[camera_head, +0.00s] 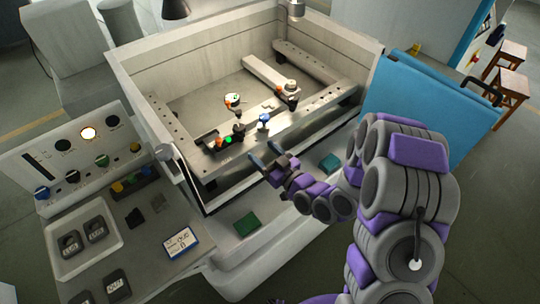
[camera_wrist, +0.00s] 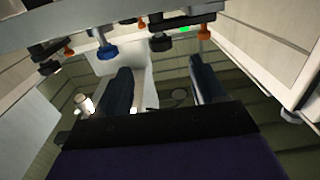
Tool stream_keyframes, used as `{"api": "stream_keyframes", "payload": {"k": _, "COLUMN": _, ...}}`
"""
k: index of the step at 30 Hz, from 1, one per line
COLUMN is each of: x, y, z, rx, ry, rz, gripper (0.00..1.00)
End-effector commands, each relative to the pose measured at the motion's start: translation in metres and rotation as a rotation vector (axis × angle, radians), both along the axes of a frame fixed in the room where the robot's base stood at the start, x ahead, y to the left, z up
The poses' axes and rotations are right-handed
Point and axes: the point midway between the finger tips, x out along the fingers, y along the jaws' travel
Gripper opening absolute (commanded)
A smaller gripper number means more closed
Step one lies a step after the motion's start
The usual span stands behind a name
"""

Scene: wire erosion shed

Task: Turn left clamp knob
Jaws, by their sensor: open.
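A clamp rail (camera_head: 290,122) runs across the front of the open machine tank. Along it stand an orange knob (camera_head: 219,143), a dark knob (camera_head: 238,138) and a blue knob (camera_head: 264,119). I cannot tell for sure which is the left clamp knob. My gripper (camera_head: 266,154) is open and empty in front of the rail, apart from the knobs. In the wrist view, the fingers (camera_wrist: 162,85) are spread. The blue knob (camera_wrist: 107,50) shows above the left finger, the dark knob (camera_wrist: 160,43) between the fingers, and an orange knob (camera_wrist: 203,34) above the right finger.
The tank wall (camera_head: 210,50) encloses the rail at the back. A control panel (camera_head: 75,160) with knobs and a lit lamp stands at left, with a grey tray (camera_head: 118,243) below. A blue cabinet (camera_head: 420,100) stands at right. Green pads (camera_head: 247,223) lie on the front ledge.

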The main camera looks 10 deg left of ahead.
Motion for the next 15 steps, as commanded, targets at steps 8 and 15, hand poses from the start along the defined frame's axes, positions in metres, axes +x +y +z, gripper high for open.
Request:
{"api": "stream_keyframes", "payload": {"k": 8, "x": -0.009, "y": -0.012, "z": 0.004, "rx": 0.002, "ry": 0.004, "rz": -0.001, "gripper": 0.70}}
{"api": "stream_keyframes", "payload": {"k": 15, "x": -0.014, "y": -0.018, "z": 0.003, "rx": 0.003, "ry": -0.001, "rz": -0.001, "gripper": 0.70}}
